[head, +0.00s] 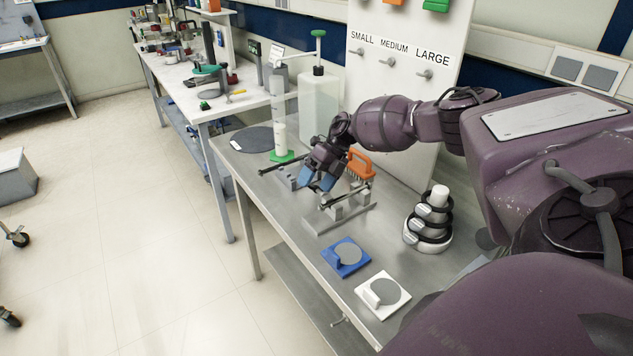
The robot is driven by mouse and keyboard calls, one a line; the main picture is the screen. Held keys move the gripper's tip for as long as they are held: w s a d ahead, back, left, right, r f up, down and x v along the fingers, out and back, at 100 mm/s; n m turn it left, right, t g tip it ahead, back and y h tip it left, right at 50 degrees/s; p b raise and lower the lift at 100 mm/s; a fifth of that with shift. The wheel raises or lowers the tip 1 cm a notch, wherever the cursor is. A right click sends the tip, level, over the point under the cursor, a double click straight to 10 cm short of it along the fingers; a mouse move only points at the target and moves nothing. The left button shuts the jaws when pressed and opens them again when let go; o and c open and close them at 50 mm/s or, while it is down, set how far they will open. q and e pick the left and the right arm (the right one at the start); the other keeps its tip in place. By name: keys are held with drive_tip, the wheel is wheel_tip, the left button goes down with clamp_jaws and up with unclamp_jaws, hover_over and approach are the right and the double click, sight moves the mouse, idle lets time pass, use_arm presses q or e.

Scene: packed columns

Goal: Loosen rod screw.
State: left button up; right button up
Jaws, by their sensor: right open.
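My right gripper (318,180) reaches in from the right, over the near steel bench (288,222). Its blue fingers point down and stand apart, with nothing visible between them. Just right of and below the fingers, a dark rod (347,195) lies across a grey metal holder (338,215) on the bench. Another dark rod end (270,170) shows left of the gripper. I cannot make out a screw on either rod at this size, and the gripper hides part of this area. I cannot tell whether the fingers touch the holder. My left gripper is out of view.
An orange-handled block (360,164) stands close behind the fingers. Stacked black rings (430,226), a blue plate (345,257) and a white plate (382,295) sit nearer. A labelled upright board (403,100) stands behind.

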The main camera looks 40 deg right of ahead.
drive_tip(key=v, duration=0.7)
drive_tip(key=shift+r+b, duration=0.25)
drive_tip(key=shift+b, duration=0.05)
drive_tip(key=shift+d, duration=0.1)
drive_tip(key=shift+c, duration=0.3)
